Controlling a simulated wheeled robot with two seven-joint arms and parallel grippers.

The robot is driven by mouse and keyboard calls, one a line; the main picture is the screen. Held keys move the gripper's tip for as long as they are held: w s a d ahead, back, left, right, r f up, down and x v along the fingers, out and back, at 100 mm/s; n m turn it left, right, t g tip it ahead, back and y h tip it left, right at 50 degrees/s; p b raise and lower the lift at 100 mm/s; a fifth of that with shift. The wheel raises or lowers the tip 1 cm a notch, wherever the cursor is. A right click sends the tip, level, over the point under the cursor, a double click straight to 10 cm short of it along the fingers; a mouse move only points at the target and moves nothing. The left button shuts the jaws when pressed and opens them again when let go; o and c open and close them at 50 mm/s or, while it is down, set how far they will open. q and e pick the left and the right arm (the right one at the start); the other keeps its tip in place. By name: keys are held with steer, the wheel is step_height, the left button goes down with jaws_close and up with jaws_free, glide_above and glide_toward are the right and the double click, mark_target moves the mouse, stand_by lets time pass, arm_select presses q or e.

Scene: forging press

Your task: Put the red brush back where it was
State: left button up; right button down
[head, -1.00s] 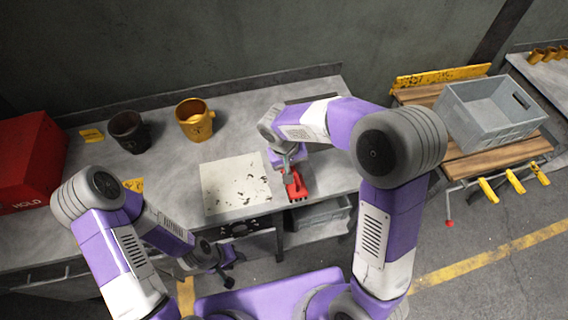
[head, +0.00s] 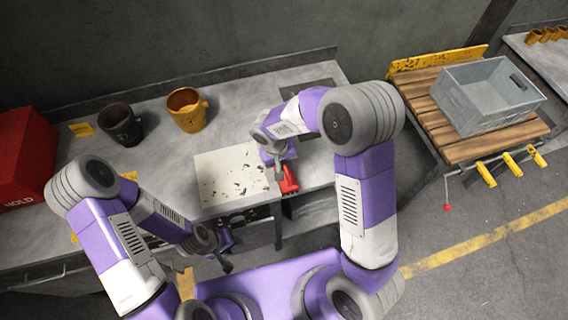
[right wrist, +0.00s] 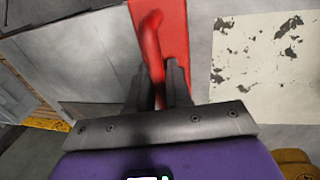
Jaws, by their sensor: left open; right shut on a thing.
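The red brush (head: 289,180) is at the right end of the workbench, beside the speckled white plate. My right gripper (head: 279,174) is shut on it. In the right wrist view the red brush handle (right wrist: 152,45) runs between the two fingers of the right gripper (right wrist: 160,85). A flat red area lies behind the handle there; I cannot tell whether it is part of the brush or a surface below it. My left gripper (head: 226,262) is open and empty, low in front of the bench and away from the brush.
The speckled plate (head: 232,176) lies left of the brush. A dark mug (head: 121,125), a yellow mug (head: 187,111) and a red box (head: 25,160) stand further left. A grey crate (head: 487,97) sits on a wooden-topped table to the right.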

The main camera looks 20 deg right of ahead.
steer(key=shift+f, duration=0.15)
steer(key=c, duration=1)
jaws_free()
steer(key=shift+c, duration=0.2)
steer(key=shift+r, duration=0.6)
step_height(320, 180, up, 11)
steer(key=a+p, duration=0.1)
steer(key=a, duration=0.1)
steer(key=shift+a, duration=0.15)
steer(key=shift+s, duration=0.1)
